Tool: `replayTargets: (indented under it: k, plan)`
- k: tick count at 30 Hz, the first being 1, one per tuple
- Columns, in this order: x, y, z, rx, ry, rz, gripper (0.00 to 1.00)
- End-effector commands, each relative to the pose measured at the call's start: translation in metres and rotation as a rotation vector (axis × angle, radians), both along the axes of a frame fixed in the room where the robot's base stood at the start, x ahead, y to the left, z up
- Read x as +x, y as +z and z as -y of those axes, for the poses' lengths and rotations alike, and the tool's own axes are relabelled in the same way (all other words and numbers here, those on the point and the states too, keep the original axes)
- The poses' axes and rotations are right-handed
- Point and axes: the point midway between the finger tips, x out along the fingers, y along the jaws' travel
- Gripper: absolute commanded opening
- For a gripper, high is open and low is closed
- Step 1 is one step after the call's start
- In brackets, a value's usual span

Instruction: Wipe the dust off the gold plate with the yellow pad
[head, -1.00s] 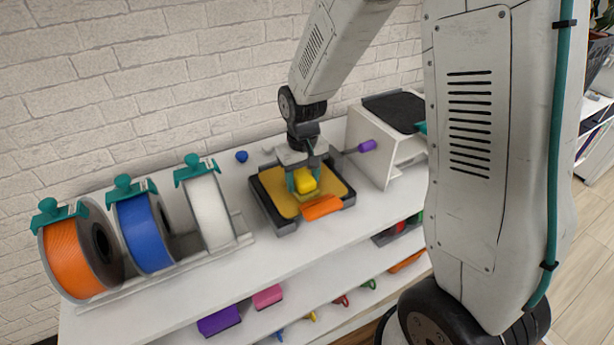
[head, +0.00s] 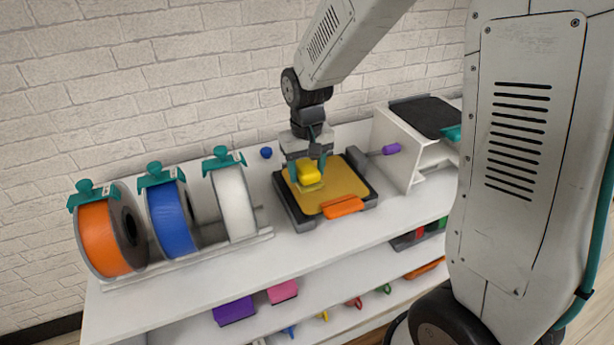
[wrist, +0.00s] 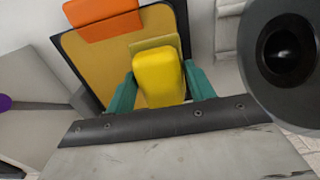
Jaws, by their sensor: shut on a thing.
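The gold plate (head: 345,184) lies in a dark frame on the white shelf top, with an orange tab (head: 343,207) at its front edge. It also shows in the wrist view (wrist: 85,60). My gripper (head: 308,174) is over the left part of the plate, with its teal fingers shut on the yellow pad (head: 311,173). In the wrist view the pad (wrist: 158,78) sits between the two fingers. The pad's flat base appears to be at the plate surface; contact is hard to tell. I cannot make out dust on the plate.
Orange, blue and white spools (head: 170,222) stand in a rack at left. A small blue ball (head: 266,152) lies behind the plate. Bare shelf top lies in front of the plate.

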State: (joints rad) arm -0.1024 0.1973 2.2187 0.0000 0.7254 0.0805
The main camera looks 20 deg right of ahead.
Motion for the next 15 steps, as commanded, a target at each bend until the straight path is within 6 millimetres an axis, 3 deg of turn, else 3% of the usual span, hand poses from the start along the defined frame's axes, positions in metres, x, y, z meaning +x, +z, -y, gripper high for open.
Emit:
replayTargets:
  k: [9, 15]
  plan:
    - [0.000, 0.029, 0.000, 0.000, 0.000, 0.001, 0.29]
    - [0.000, 0.036, 0.000, 0.000, 0.000, 0.000, 0.29]
